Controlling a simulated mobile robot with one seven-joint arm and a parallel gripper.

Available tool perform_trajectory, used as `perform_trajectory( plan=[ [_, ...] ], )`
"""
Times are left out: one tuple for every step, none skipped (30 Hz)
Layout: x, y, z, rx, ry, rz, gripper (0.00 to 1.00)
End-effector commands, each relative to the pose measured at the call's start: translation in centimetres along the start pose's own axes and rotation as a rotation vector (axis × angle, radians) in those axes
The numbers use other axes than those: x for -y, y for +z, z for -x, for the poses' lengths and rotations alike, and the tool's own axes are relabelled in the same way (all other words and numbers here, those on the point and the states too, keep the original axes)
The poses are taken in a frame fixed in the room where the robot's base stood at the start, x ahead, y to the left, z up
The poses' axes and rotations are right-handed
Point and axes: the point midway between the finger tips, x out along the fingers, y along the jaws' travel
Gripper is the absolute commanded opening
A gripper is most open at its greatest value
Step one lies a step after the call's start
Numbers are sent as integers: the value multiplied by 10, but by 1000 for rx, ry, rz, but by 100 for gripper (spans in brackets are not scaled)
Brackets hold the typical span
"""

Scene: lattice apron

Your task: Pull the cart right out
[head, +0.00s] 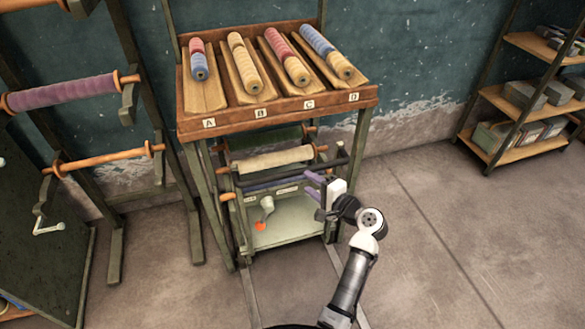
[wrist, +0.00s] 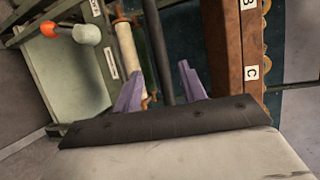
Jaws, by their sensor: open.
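The cart (head: 285,226) is a green metal frame on floor rails, standing under the wooden rack. My gripper (head: 312,186) is open, with purple fingers, just in front of the right part of the bar. In the wrist view the bar (wrist: 157,45) runs up between the two spread fingers (wrist: 160,88). The fingers are not closed on it. I cannot tell whether either finger touches it. The cart's lower right side is partly hidden by my arm.
The wooden rack (head: 280,118) holds several bobbins in lanes marked A to D. The cart's front panel has a grey knob (head: 267,203) and an orange-red tip (head: 260,226). Roller stands are at left, shelves (head: 525,93) at right. The floor (head: 440,215) at right is clear.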

Motion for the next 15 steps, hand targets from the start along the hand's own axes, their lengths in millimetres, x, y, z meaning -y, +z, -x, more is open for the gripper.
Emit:
perform_trajectory(
  plan=[
    [2,1,-12,4,2,0,41],
    [3,1,-19,3,1,2,41],
    [3,1,-28,4,1,2,41],
    [3,1,-35,3,1,2,41],
    [2,1,-41,4,2,1,41],
    [3,1,-49,3,1,1,41],
    [2,1,-55,3,1,1,41],
    [3,1,-60,2,0,2,41],
    [2,1,-67,2,2,2,41],
    [2,1,-71,1,2,3,41],
    [2,0,-76,1,1,3,41],
    [2,0,-81,1,1,3,41],
    [2,0,-84,1,0,3,41],
    [2,0,-86,0,1,3,41],
    [1,0,-89,0,1,3,41]
  ],
)
